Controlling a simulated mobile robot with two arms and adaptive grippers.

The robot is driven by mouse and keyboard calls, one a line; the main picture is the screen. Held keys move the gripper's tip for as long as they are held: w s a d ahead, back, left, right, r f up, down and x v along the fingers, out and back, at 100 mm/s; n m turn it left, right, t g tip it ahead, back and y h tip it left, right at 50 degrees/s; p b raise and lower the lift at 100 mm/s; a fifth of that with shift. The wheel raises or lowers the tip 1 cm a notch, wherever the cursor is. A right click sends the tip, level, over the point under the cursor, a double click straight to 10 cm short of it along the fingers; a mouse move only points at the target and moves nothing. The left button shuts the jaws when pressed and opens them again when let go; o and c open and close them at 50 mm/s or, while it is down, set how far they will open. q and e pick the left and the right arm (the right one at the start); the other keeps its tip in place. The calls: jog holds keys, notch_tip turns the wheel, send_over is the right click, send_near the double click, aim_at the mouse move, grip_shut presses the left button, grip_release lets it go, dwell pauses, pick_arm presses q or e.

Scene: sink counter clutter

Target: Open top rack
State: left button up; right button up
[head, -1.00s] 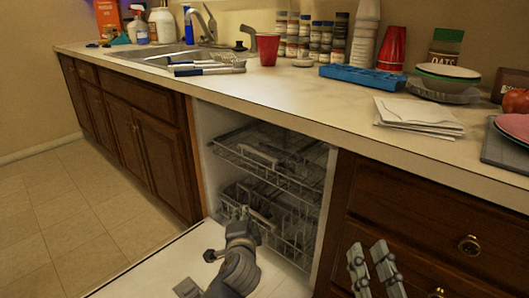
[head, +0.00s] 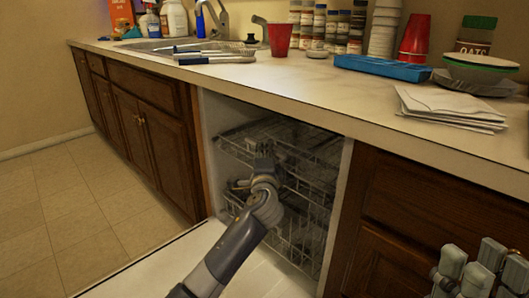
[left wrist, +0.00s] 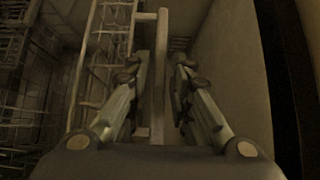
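The dishwasher's top rack (head: 312,188) is a grey wire rack inside the cavity under the counter. My left gripper (head: 264,152) is in front of it in the head view and covers part of its front. In the left wrist view my left gripper (left wrist: 160,65) has its fingers apart. A pale bar runs between them, with wire racking to its left; I cannot tell whether the fingers touch the bar. My right gripper (head: 480,268) is at the lower right, fingers apart and empty, in front of the drawers.
The dishwasher door (head: 140,270) lies open below the racks. A lower rack (head: 300,240) is inside. Brown cabinets (head: 150,140) flank the opening.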

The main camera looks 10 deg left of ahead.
aim_at(264, 150)
pick_arm(q)
jog(key=shift+w+a+b, duration=0.2)
jog(key=shift+w+b, duration=0.05)
jog(key=shift+w, duration=0.65)
jog(key=shift+w+a+b, duration=0.2)
jog(key=shift+w+b, duration=0.05)
jog(key=shift+w, duration=0.65)
grip_shut()
